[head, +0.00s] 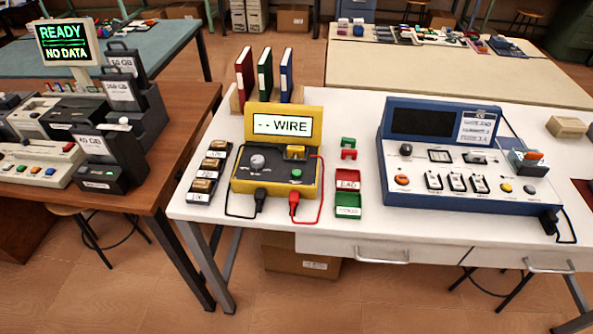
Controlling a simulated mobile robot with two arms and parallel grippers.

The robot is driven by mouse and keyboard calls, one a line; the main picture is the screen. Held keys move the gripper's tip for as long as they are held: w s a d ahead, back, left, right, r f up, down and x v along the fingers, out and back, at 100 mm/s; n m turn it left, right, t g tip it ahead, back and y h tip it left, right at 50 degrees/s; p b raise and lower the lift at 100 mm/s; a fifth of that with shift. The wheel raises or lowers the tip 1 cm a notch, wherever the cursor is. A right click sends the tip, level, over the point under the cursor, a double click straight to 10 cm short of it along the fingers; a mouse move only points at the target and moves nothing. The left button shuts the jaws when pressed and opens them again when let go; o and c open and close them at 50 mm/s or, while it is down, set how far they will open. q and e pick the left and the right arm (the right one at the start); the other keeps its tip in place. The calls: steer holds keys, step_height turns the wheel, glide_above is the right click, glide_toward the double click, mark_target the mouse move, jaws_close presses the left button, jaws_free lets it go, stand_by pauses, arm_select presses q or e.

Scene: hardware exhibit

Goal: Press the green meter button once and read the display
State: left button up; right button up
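The yellow meter (274,185) stands on the white table, left of its middle. Its upright display (282,124) reads "-- WIRE". A small green button (296,173) sits on the right of its dark front panel. A grey knob (257,162) is on the left of the panel. A black plug (260,199) and a red plug (294,203) are at its front edge, with leads running along its sides. Neither of my grippers shows in the head view.
A blue console (460,160) stands to the right. Red and green trays (347,180) lie beside the meter. A dark strip of parts (209,170) is on its left. Colored books (265,75) stand behind. A brown table (180,115) on the left holds other devices.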

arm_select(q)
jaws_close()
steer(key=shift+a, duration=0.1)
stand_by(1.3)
